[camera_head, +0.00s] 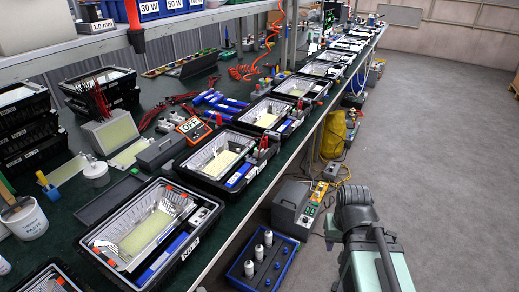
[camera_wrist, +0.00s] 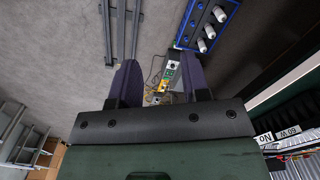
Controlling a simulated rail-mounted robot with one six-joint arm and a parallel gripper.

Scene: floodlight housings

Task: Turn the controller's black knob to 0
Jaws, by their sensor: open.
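A grey box unit (camera_head: 293,208) stands on the floor beside the bench, with a coloured front panel (camera_head: 308,214) showing a small green display. It appears to be the controller, but I cannot be sure. In the wrist view a small unit with a green and red face (camera_wrist: 171,69) lies beyond my fingertips and seems to be the same unit. A dark round spot shows on it, but the black knob and its setting are too small to read. My gripper (camera_wrist: 160,80) is open and empty, its two dark fingers apart, with the unit seen between them at a distance.
A blue rack with white cylinders (camera_head: 262,260) stands on the floor in front of the grey unit; it also shows in the wrist view (camera_wrist: 207,25). Yellow boxes with cables (camera_head: 322,190) lie behind. The bench (camera_head: 225,235) with floodlight housings runs along the left. Floor on the right is clear.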

